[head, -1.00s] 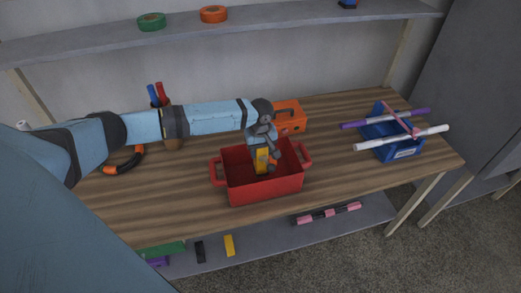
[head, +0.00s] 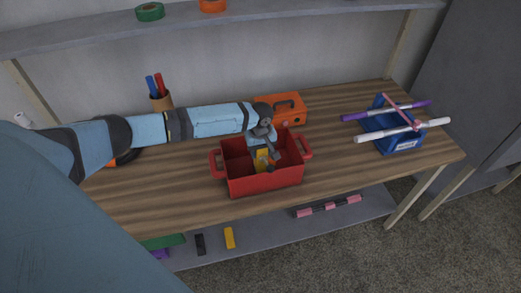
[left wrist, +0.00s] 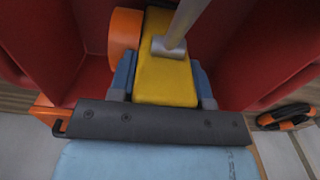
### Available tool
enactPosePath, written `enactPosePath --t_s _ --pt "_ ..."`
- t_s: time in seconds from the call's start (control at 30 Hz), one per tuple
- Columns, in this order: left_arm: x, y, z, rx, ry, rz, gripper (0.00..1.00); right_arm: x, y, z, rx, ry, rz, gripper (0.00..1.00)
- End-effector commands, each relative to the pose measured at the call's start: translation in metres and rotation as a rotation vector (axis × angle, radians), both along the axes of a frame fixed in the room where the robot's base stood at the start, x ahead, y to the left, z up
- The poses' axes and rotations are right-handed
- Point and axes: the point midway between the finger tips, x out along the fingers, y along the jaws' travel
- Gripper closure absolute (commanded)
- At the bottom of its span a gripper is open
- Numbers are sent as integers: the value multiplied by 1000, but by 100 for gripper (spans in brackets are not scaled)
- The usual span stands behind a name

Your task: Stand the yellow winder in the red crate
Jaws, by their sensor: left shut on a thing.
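The red crate (head: 266,184) stands near the table's front edge, with a handle on each side. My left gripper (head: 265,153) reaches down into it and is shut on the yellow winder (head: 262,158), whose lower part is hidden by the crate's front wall. In the left wrist view the winder (left wrist: 167,82) lies between the two blue fingers (left wrist: 163,92), with an orange round part (left wrist: 125,30) at its side and a grey rod (left wrist: 186,22) in front. Red crate walls show on both sides. I cannot tell whether the winder touches the crate floor. My right gripper is not in view.
An orange toolbox (head: 280,108) stands right behind the crate. A blue holder (head: 400,143) with purple, white and pink rods is at the right. A brown cup (head: 161,103) with red and blue items stands behind my arm. The wooden table (head: 335,150) is clear between crate and holder.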

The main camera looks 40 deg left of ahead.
Motion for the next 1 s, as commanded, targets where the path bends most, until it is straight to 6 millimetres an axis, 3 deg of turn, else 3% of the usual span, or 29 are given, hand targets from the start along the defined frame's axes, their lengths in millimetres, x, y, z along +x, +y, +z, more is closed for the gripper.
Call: enactPosePath --t_s 1.0 --pt "1 -1 -9 -1 -2 0 88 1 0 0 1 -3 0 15"
